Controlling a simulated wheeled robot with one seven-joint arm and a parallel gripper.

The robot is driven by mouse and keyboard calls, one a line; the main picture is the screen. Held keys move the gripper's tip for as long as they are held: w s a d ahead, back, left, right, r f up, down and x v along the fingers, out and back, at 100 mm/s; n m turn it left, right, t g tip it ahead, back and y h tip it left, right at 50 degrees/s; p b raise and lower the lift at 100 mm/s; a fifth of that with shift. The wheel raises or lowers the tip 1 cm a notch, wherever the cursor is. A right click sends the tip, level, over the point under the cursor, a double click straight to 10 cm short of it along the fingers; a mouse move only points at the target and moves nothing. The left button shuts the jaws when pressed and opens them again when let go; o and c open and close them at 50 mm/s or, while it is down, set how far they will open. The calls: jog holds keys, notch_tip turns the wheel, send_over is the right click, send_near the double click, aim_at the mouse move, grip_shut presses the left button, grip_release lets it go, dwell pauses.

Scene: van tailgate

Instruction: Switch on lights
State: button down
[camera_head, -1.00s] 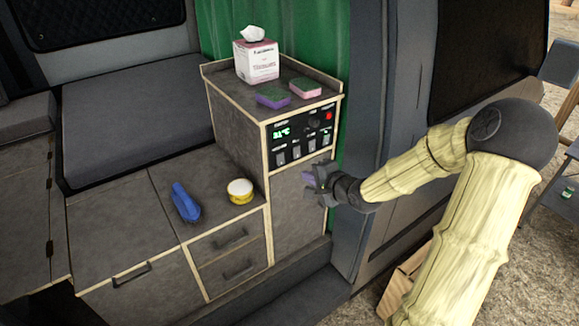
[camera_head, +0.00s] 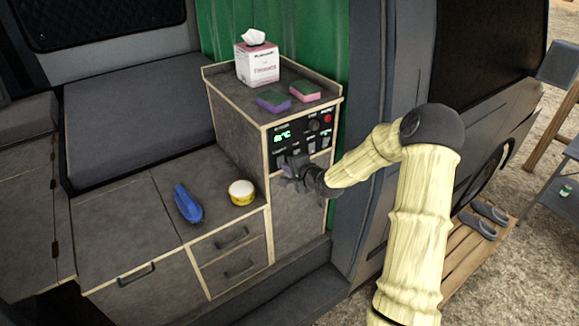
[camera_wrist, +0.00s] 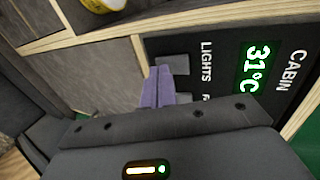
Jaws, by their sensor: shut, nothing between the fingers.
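The black control panel (camera_head: 320,122) is set in the front of the tall cabinet, with a green lit display (camera_head: 283,136), a red button (camera_head: 327,118) and a row of switches. My gripper (camera_head: 285,169) is at the panel's lower left and hides part of it. In the wrist view my gripper's purple fingers (camera_wrist: 158,88) are shut and empty. They overlap the lower edge of the grey LIGHTS switch (camera_wrist: 174,65); I cannot tell whether they touch it. The word LIGHTS is beside the switch, and the display (camera_wrist: 257,66) reads 31°C under CABIN.
On the cabinet top are a tissue box (camera_head: 257,64), a purple sponge (camera_head: 273,101) and a pink sponge (camera_head: 305,90). A blue brush (camera_head: 187,203) and a yellow tub (camera_head: 241,192) lie on the lower counter. The van's side pillar (camera_head: 362,150) stands close to my arm.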

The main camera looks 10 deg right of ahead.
jog(key=shift+w+a+f+t+b, duration=0.15)
jog(key=shift+w+t+b, duration=0.15)
jog(key=shift+b, duration=0.35)
jog(key=shift+s, duration=0.1)
jog(key=shift+r+p, duration=0.75)
jog(key=shift+r, duration=0.1)
jog(key=shift+s, duration=0.1)
jog(key=shift+s+d, duration=0.25)
jog(key=shift+d, duration=0.05)
jog(key=b+v, duration=0.1)
jog(key=v, duration=1.2)
